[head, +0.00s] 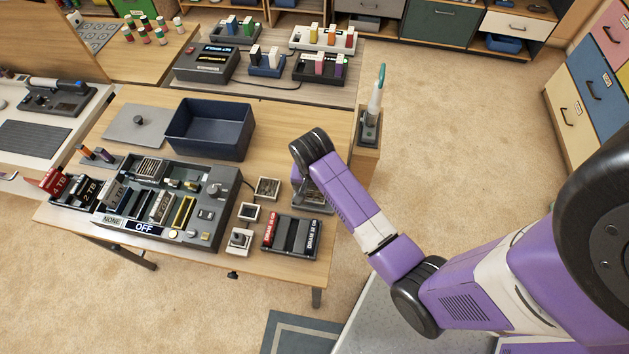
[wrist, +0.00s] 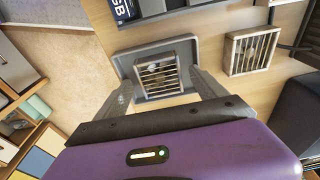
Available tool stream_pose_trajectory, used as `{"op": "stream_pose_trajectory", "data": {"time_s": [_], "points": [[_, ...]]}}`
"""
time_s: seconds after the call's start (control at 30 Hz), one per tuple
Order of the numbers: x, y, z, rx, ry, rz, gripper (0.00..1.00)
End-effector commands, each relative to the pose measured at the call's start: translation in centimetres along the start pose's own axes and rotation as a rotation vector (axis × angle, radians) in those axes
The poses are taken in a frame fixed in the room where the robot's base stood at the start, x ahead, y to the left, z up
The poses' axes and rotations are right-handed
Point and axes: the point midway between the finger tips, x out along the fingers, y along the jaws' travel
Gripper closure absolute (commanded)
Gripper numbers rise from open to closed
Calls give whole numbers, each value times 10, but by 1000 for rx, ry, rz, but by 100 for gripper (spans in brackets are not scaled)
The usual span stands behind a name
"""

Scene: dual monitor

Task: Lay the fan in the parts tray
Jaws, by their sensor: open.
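The fan (wrist: 157,73), a small light square frame with dark slats, lies inside the shallow grey parts tray (wrist: 186,52) in the wrist view. My gripper (wrist: 163,80) is open above it, with one finger to each side of the fan. I see a gap between the fan and each finger, but cannot tell the height above it. In the head view the tray (head: 318,209) is at the right edge of the table, largely hidden by my wrist. The fan and fingertips are not clear there.
A similar slatted square part (head: 267,188) sits left of the tray, also in the wrist view (wrist: 252,50). A black rack (head: 291,236) stands in front of the tray, a navy bin (head: 210,128) behind left. The control console (head: 165,205) fills the table's middle.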

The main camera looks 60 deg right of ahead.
Motion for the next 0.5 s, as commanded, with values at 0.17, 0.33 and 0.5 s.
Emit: {"op": "stream_pose_trajectory", "data": {"time_s": [0.17, 0.33, 0.5], "points": [[-35, -1, -1, -1, 3, -3, 19], [-70, -1, -1, 0, 4, -4, 19], [-95, 0, -1, 0, 2, -1, 19]]}}
